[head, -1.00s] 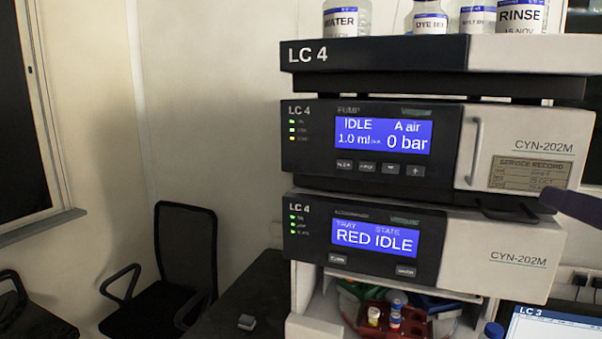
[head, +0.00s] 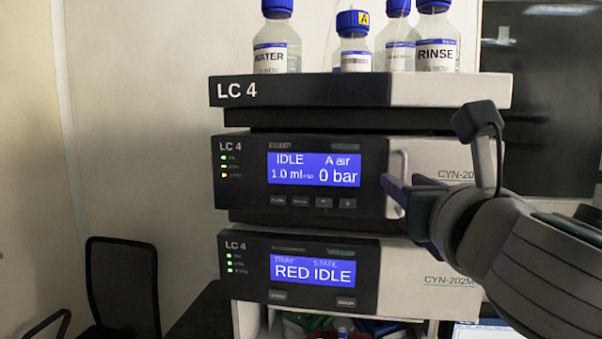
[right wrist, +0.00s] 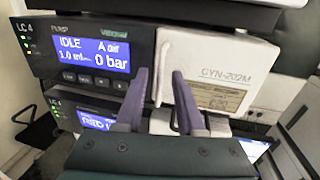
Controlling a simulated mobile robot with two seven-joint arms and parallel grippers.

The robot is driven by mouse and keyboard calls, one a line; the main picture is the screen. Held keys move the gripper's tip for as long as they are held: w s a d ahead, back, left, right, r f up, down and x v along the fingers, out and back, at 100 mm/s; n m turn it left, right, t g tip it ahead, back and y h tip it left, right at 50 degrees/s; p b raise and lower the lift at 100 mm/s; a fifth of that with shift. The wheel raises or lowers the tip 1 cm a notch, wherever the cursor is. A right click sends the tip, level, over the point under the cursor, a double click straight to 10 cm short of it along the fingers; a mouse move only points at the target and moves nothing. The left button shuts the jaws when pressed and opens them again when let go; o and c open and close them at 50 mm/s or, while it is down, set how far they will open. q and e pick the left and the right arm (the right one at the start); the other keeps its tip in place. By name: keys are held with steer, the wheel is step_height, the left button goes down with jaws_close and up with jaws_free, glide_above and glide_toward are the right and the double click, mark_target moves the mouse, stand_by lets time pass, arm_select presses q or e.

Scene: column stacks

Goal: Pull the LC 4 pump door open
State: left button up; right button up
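The LC 4 pump (head: 255,195) is the middle unit of the stack; its screen reads IDLE and 0 bar. Its door (head: 425,158) is the white right-hand panel, which looks shut, with a vertical bar handle (head: 403,163) at its left edge. The door also shows in the right wrist view (right wrist: 215,55). My right gripper (head: 400,181) is at the handle, its purple fingers apart. In the right wrist view, the fingers (right wrist: 160,74) stand to either side of the handle's line; contact cannot be told. My arm hides the door's lower right. My left gripper is not in view.
Several capped bottles, including WATER (head: 277,45) and RINSE (head: 436,40), stand on the top tray (head: 300,90). The autosampler (head: 250,290) sits directly below the pump. A black chair (head: 122,285) stands at the lower left.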

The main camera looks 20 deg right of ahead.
jaws_close()
stand_by(0.3)
stand_by(1.2)
